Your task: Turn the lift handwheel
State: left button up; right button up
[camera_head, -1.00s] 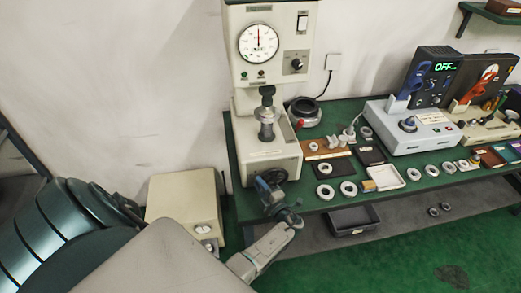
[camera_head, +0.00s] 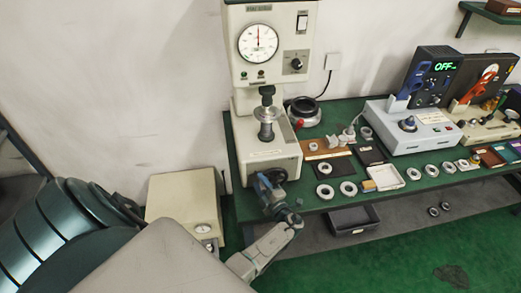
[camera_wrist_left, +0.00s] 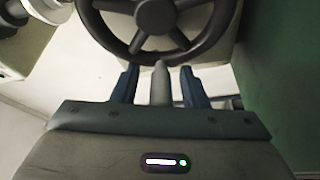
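The black spoked handwheel (camera_head: 278,174) is on the lower front of the white tester with the round dial (camera_head: 258,42). It fills the top of the left wrist view (camera_wrist_left: 157,14), where a grey handle peg (camera_wrist_left: 160,84) sticks out from its rim towards me. My left gripper (camera_head: 266,184) is at the wheel and partly covers it. In the left wrist view its two blue fingers (camera_wrist_left: 159,88) stand open on either side of the peg, with a gap at each side. My right gripper is not in view.
The green bench (camera_head: 315,197) holds several metal rings, a white tray (camera_head: 385,177) and grey instruments (camera_head: 411,130) right of the tester. A beige box (camera_head: 183,193) with a small gauge stands left of the bench. A dark bin (camera_head: 352,220) is on the lower shelf.

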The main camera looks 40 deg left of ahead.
pick_arm(q)
jog(key=shift+d, duration=0.1)
jog(key=shift+s+d+f, duration=0.15)
jog(key=shift+s+d, duration=0.05)
jog(key=shift+d, duration=0.1)
jog(key=r+b+v, duration=0.1)
jog(key=v, duration=0.9)
jog(key=shift+f, duration=0.4)
